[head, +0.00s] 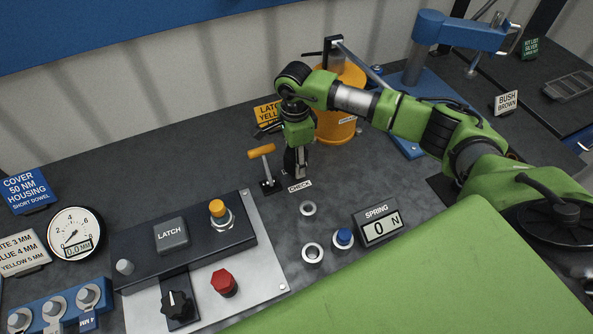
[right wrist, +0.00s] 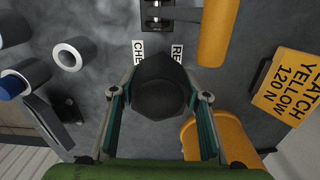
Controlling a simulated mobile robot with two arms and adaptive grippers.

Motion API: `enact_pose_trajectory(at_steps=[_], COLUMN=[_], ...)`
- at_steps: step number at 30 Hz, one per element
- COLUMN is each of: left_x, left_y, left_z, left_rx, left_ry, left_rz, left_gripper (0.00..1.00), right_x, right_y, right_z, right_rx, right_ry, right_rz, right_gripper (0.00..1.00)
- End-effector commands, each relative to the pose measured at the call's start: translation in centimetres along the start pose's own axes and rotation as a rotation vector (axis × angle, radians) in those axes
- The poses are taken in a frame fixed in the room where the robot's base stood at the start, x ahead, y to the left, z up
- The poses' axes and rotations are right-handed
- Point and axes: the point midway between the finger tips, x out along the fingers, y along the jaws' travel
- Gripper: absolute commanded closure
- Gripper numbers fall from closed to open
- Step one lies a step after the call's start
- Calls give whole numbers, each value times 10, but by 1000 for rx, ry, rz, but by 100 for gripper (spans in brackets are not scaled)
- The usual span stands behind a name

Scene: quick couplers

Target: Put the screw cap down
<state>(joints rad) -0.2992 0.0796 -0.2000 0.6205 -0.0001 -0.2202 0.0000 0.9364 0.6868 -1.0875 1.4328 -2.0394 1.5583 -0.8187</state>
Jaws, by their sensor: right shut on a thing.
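A dark, faceted round piece (right wrist: 160,85), which I take to be the screw cap, sits between the fingers of my right gripper (right wrist: 160,97). The fingers touch it on both sides. In the head view my right gripper (head: 296,163) points down close above the table by the CHECK label (head: 299,186), right of the orange-handled lever (head: 261,152). The cap is hard to make out there against the dark fingers. I cannot tell whether its underside touches the table. My left gripper is not in view.
A yellow drum (head: 338,125) stands just behind my right gripper. Metal rings (head: 308,208), (head: 313,253), a blue-topped peg (head: 343,238) and the SPRING display (head: 379,226) lie in front. The LATCH panel (head: 260,245) is at the left. Dark table between them is clear.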

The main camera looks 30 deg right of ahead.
Motion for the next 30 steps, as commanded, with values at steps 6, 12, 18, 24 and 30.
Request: enact_pose_trajectory(at_steps=[6,12,18,24,30], left_x=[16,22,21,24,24], left_y=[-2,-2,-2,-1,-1], left_z=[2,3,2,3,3], left_rx=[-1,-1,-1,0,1], left_ry=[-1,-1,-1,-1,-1], left_rz=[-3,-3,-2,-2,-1], left_gripper=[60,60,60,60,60], right_x=[22,40,39,42,42], right_y=[-6,-7,-7,-7,-6], right_z=[-5,-5,-5,-5,-6], right_rx=[1,0,0,1,1], right_ry=[-1,-1,0,0,0], right_rz=[2,-1,-1,0,0], right_gripper=[78,78,78,44,40])
